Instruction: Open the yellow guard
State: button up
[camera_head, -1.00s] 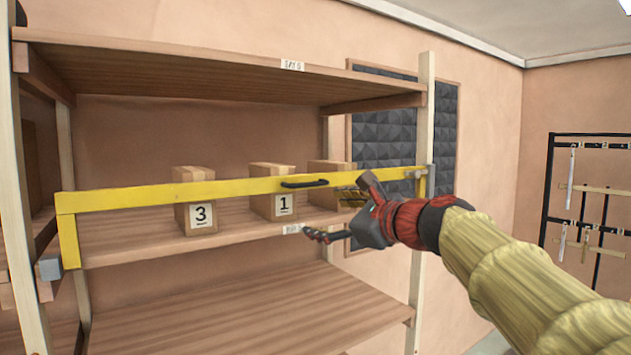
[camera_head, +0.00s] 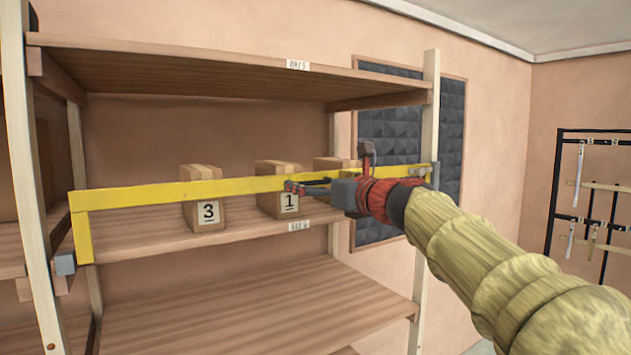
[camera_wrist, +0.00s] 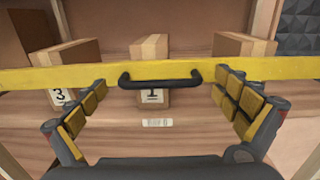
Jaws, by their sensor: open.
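The yellow guard (camera_head: 140,195) is a long bar lying across the front of the middle shelf, with a short downturned piece at its left end. It is across the shelf opening. Its black handle (camera_wrist: 160,79) is a curved bar on the guard's face, in the middle of the wrist view. My gripper (camera_wrist: 165,105) is open, with its two padded fingers (camera_wrist: 240,100) apart on either side of the handle. The handle appears between and a little ahead of the fingertips; contact cannot be told. In the head view my gripper (camera_head: 310,187) largely hides the handle.
Cardboard boxes marked 3 (camera_head: 204,198) and 1 (camera_head: 277,200) and a third box (camera_head: 335,163) stand behind the guard. A wooden post (camera_head: 425,150) stands at the right. The lower shelf (camera_head: 240,300) is bare. A black rack (camera_head: 560,180) is far right.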

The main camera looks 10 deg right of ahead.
jog(key=shift+w+a+f, duration=0.1)
jog(key=shift+w, duration=0.3)
jog(key=shift+s, duration=0.1)
jog(key=shift+c, duration=0.4)
jog(key=c, duration=1.5)
jog(key=shift+c, duration=0.3)
